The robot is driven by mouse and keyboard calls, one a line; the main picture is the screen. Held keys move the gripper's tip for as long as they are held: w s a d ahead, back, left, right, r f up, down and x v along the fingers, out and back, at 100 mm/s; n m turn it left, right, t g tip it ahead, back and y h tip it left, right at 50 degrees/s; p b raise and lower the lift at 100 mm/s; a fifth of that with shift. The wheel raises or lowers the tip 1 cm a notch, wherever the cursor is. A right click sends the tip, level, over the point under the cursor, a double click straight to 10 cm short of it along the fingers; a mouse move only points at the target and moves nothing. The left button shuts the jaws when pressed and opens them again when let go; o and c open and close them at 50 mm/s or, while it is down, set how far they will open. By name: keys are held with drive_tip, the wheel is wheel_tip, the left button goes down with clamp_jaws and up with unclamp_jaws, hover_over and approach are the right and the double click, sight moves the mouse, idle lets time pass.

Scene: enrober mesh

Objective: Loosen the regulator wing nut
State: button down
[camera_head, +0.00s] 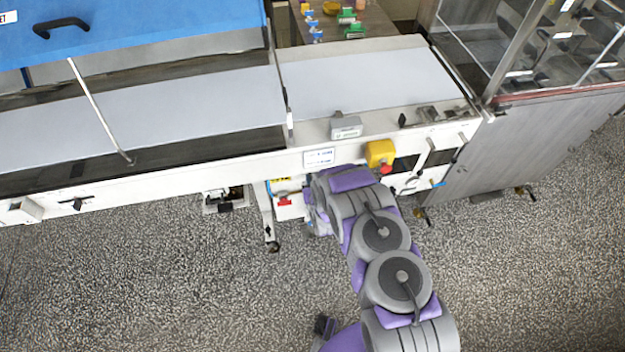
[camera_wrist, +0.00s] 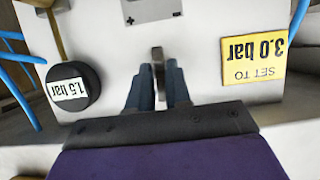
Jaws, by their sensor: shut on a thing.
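In the wrist view, my gripper (camera_wrist: 158,78) has its two blue-grey fingers shut on a thin, upright grey-brown metal piece, the wing nut (camera_wrist: 158,62), in front of a white panel (camera_wrist: 210,55). The wing nut's lower part is hidden between the fingers. A round black gauge (camera_wrist: 85,75) with a white label reading 1.5 bar, upside down, is to the left. A yellow card (camera_wrist: 254,60), upside down, reads SET TO 3.0 bar and is to the right. In the head view, my arm covers the gripper and the wing nut under the machine's front edge.
Blue hoses (camera_wrist: 20,85) run at the left of the wrist view. In the head view, a white conveyor machine (camera_head: 225,155) stands behind my arm, with a yellow box bearing a red button (camera_head: 380,153). A grey cabinet (camera_head: 530,145) is right. The speckled floor (camera_head: 150,280) in front is clear.

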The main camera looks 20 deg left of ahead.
idle(0.3)
drive_tip(key=c, duration=1.2)
unclamp_jaws()
drive_tip(key=shift+w+a+f, duration=0.1)
drive_tip(key=shift+a, duration=0.05)
drive_tip(key=shift+o, duration=0.2)
drive_tip(key=p+v, duration=0.2)
drive_tip(key=v, duration=1.5)
drive_tip(key=shift+s, duration=0.25)
